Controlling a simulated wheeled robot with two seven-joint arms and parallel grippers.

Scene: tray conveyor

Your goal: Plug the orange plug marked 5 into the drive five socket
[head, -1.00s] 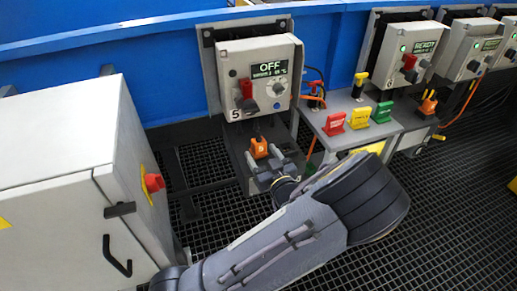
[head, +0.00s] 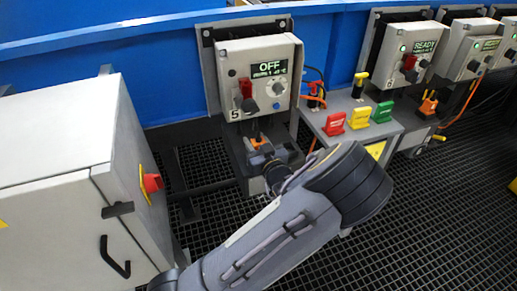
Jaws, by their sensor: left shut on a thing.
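The drive box marked 5 (head: 258,78) hangs on the blue beam. Its display reads OFF, and a red lever and a dark knob are on its front. The orange plug (head: 257,143) is just below the box, and only a small part of it shows. My left gripper (head: 262,157) is shut on the orange plug, and its fingers cover most of it. The socket under the box is too small and too hidden to make out, so I cannot tell whether the plug touches it. My right gripper is not in view.
A grey shelf (head: 345,108) with red, yellow and green tags stands right of the box. A grey cabinet (head: 60,190) with a red knob (head: 152,183) is at the left. More drive boxes (head: 412,55) line the beam at the right. Black grating (head: 440,220) covers the floor.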

